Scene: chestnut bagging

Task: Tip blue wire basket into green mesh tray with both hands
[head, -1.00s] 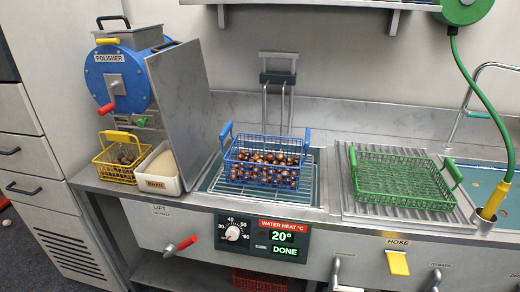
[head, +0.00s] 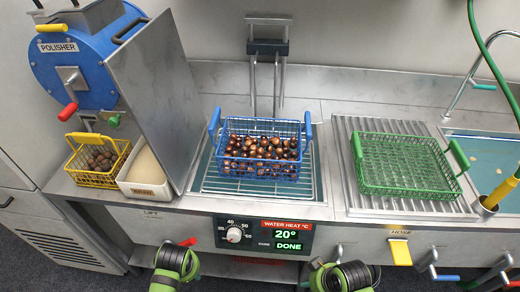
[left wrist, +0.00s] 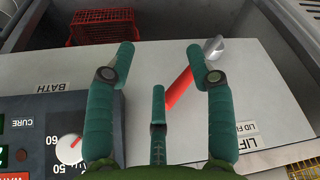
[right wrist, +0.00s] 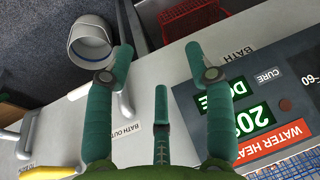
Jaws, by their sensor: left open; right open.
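The blue wire basket (head: 262,172) holds many brown chestnuts (head: 262,152) and sits upright on the wire rack over the bath. It has a blue handle at each side. The green mesh tray (head: 405,188) looks empty and stands on the ribbed drainboard to the right. My left gripper (head: 178,245) is low in front of the counter, below and left of the basket. In the left wrist view its fingers (left wrist: 166,62) are spread and empty near the red lift lever. My right gripper (head: 335,268) is low in front of the panel; its fingers (right wrist: 158,65) are spread and empty.
A steel lift frame (head: 267,48) rises behind the basket. A slanted metal sheet (head: 165,95), the blue polisher (head: 75,65), a yellow basket (head: 95,178) and a white bin (head: 145,180) stand left. A sink with a hose (head: 508,188) is right. Levers stick out of the front panel.

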